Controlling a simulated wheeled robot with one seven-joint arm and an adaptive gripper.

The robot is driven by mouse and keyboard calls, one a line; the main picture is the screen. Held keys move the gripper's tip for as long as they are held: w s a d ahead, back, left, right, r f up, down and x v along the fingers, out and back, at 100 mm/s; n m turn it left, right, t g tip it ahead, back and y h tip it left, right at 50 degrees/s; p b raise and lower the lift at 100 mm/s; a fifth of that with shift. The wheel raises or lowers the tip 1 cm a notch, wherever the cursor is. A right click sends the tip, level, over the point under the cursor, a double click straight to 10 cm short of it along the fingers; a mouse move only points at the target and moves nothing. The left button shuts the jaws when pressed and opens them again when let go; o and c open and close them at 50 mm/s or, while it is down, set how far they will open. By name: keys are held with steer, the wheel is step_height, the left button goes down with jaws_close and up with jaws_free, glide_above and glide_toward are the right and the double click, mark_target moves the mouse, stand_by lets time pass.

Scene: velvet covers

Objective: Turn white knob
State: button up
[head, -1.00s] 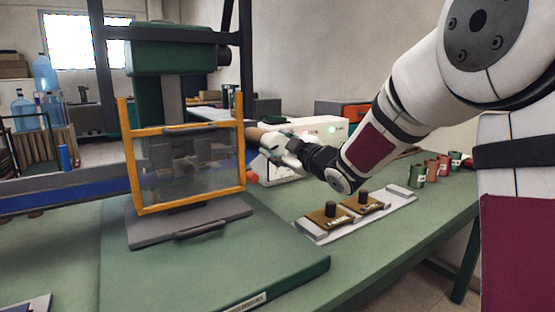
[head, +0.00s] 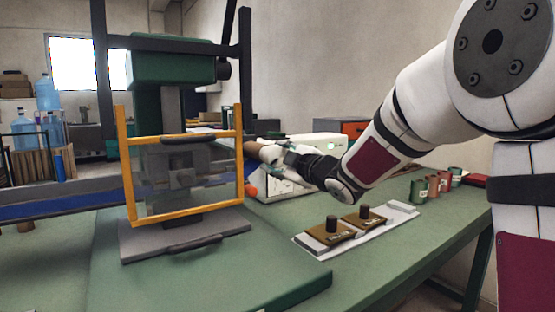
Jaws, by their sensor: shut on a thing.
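A white machine (head: 290,187) stands at the back of the green bench in the head view, with an orange-red part at its lower left. My gripper (head: 277,158) reaches in front of it, small and partly hidden by my own wrist. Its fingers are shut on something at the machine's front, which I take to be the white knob. The knob itself is covered by my gripper and cannot be made out. A tan cylinder shows just left of my gripper.
A green press (head: 170,68) with a yellow-framed clear guard (head: 187,178) stands close on the left. Two brown blocks with dark knobs sit on a grey plate (head: 402,210) below my arm. Several small cans (head: 432,185) stand at right. The front of the bench (head: 345,282) is clear.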

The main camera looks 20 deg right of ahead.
steer(key=o, duration=1.2)
steer(key=shift+c, duration=0.2)
steer(key=v, duration=1.2)
